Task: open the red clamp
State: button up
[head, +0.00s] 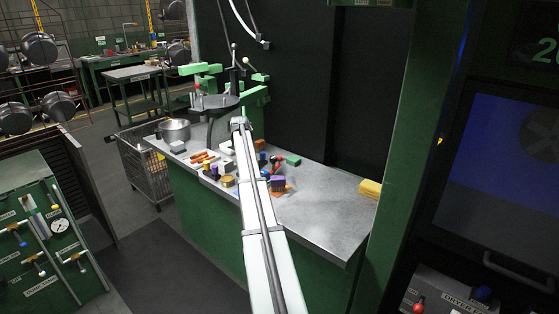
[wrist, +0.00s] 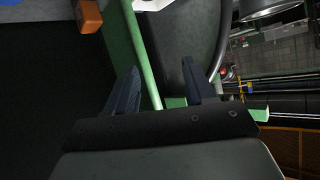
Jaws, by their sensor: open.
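In the head view my arm hides the gripper's fingers.
The grey bench (head: 325,205) holds several small coloured parts near my arm and a metal pot (head: 174,130) at its left end. A yellow block (head: 370,188) lies at the right end. The bench's right part is mostly clear. A wire cart (head: 145,165) stands left of it.

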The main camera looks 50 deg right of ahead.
jog(key=s+d+f+m+g+y, duration=0.1)
jog(key=s+d+m+g+y, duration=0.2)
jog(key=s+d, duration=0.5)
jog(key=m+g+y, duration=0.1)
jog(key=g+y, duration=0.4)
send_near(279, 158)
jog(key=f, duration=0.3)
jog(key=w+f, duration=0.1)
jog(key=f, duration=0.3)
jog(key=w+f, duration=0.1)
jog(key=f, duration=0.3)
jog(key=shift+w+d, duration=0.1)
jog(key=shift+d, duration=0.25)
jog(key=shift+c, duration=0.4)
grip_shut()
